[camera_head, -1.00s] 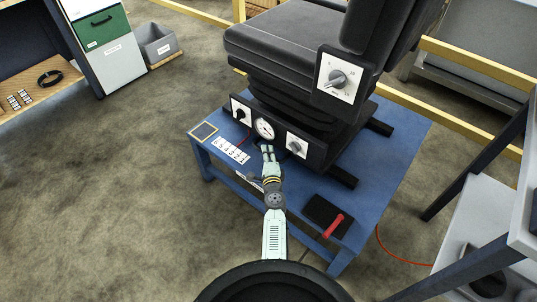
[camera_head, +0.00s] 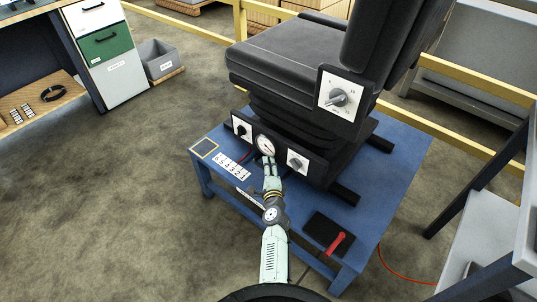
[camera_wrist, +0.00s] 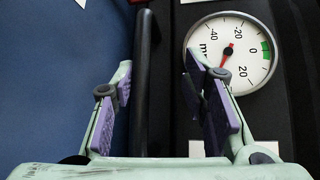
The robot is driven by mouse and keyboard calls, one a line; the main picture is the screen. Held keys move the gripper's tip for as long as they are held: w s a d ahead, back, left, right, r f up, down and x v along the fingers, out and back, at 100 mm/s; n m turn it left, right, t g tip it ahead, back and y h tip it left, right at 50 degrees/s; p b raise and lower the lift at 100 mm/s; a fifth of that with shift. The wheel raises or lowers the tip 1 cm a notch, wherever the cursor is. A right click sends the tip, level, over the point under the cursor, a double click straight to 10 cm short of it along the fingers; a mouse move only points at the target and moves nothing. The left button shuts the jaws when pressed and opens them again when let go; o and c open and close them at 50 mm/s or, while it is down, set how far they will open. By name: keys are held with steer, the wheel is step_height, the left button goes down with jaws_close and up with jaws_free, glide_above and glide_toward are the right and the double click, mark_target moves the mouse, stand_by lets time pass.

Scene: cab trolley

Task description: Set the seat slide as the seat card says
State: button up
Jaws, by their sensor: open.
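The black seat (camera_head: 290,62) stands on a blue table (camera_head: 395,165). The round white gauge (camera_head: 265,146) on its black base also shows in the wrist view (camera_wrist: 245,72). That gauge has marks from -40 to 20, a green band and a red needle, whose exact reading I cannot tell. My gripper (camera_head: 268,166) is at the base, just below the gauge. In the wrist view, the gripper (camera_wrist: 160,85) is open, and a black bar (camera_wrist: 145,60) runs between its purple-padded fingers, apparently without contact. I cannot make out which piece is the seat card.
Knob panels flank the gauge, left (camera_head: 241,128) and right (camera_head: 297,162). A larger dial (camera_head: 338,97) is on the seat's side. Numbered white cards (camera_head: 231,166) and a yellow-outlined square (camera_head: 205,149) lie on the table. A red handle (camera_head: 336,243) is at the front right.

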mark_target(268, 144)
steer(key=o, duration=0.9)
steer(key=r, duration=0.7)
steer(key=shift+w+r, duration=0.35)
steer(key=shift+s+r, duration=0.1)
steer(key=shift+r, duration=0.55)
steer(key=c, duration=0.4)
steer(key=shift+s, duration=0.1)
steer(key=c, duration=0.5)
steer(key=shift+f, duration=0.25)
steer(key=shift+f, duration=0.15)
